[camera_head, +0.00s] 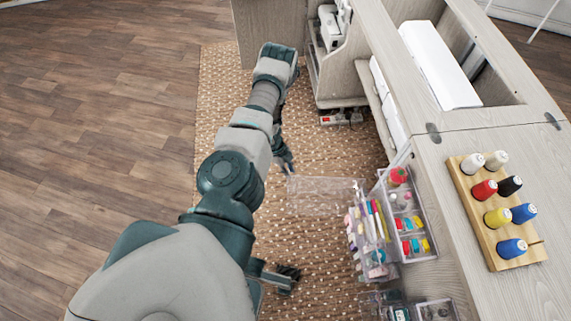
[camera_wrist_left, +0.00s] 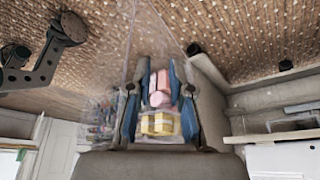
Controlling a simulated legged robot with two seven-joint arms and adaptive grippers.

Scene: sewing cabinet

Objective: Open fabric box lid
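A clear panel (camera_head: 325,195), which looks like a transparent lid, stretches left from the clear boxes on the cabinet side. A clear box (camera_head: 372,240) holds colourful items; I cannot tell for sure that it is the fabric box. My left gripper (camera_head: 285,156) points down at the panel's upper left corner. In the left wrist view, its two blue-padded fingers (camera_wrist_left: 157,105) are apart. A pink item (camera_wrist_left: 160,88) and a yellow item (camera_wrist_left: 157,123) show between them, behind clear plastic. Contact with the plastic is unclear.
A second clear box (camera_head: 405,215) holds red, blue and yellow items. A wooden rack (camera_head: 495,215) of thread spools stands on the cabinet top (camera_head: 455,230). A power strip (camera_head: 341,118) lies by the cabinet. The brown rug (camera_head: 225,110) is mostly clear.

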